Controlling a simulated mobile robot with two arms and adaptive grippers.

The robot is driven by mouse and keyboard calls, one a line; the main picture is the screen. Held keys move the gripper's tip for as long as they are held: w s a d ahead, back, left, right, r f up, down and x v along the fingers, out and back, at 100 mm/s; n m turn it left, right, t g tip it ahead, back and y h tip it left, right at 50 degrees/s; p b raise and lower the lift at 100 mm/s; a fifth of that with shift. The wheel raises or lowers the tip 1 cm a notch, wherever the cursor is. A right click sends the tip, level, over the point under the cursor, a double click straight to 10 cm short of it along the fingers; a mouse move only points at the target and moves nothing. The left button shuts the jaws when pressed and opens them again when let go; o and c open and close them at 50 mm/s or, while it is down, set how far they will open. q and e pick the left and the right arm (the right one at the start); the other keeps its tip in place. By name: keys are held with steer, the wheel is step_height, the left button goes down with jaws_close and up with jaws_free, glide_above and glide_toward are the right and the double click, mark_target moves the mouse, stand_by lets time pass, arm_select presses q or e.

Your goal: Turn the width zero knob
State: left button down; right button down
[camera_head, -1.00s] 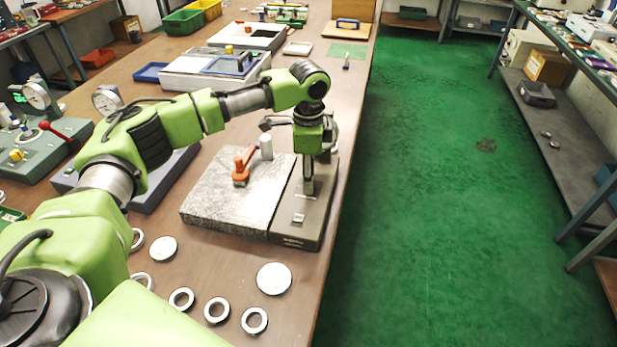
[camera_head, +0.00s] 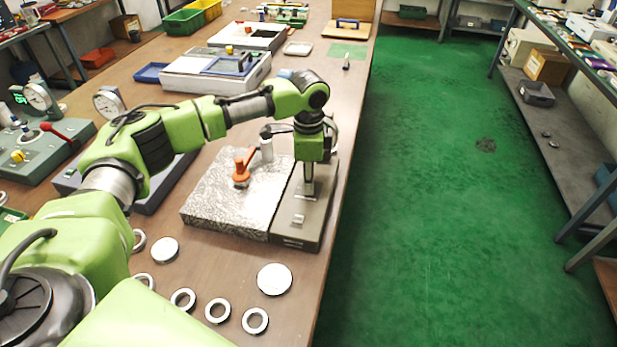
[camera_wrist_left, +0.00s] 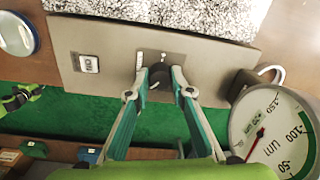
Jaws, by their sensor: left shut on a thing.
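My left gripper (camera_head: 308,191) points down over the grey metal panel (camera_head: 293,232) beside the speckled stone plate. In the left wrist view the gripper (camera_wrist_left: 159,76) has its fingertips close together on a small dark knob (camera_wrist_left: 157,69) on that panel (camera_wrist_left: 110,40). The fingers hide most of the knob, and its marking is too small to read. A second switch or small window (camera_wrist_left: 90,64) sits on the same panel. A black and green part, which looks like my right gripper (camera_wrist_left: 20,98), shows at the left edge of the wrist view; its jaws are unclear.
The stone plate (camera_head: 225,200) carries an orange-handled part (camera_head: 241,170) and a metal cylinder (camera_head: 266,149). A round dial (camera_wrist_left: 275,132) stands close to the left gripper. Several rings and discs (camera_head: 274,279) lie on the near bench. Green floor (camera_head: 450,230) is clear to the right.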

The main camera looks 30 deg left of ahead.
arm_select(q)
steer(key=n+p, duration=0.1)
steer(key=p, duration=0.1)
steer(key=n+p, duration=0.2)
steer(key=p, duration=0.1)
steer(key=n+p, duration=0.1)
steer(key=p, duration=0.2)
steer(key=shift+s+r+n, duration=0.1)
steer(key=shift+r+n, duration=0.15)
steer(key=shift+n, duration=0.15)
steer(key=shift+f+n+p, duration=0.25)
steer(key=shift+n+p, duration=1.15)
steer(key=shift+p, duration=0.15)
steer(key=c, duration=1.8)
jaws_free()
steer(key=r, duration=1.2)
steer(key=shift+d, duration=0.2)
steer(key=shift+s+f, duration=0.1)
steer(key=shift+f, duration=0.05)
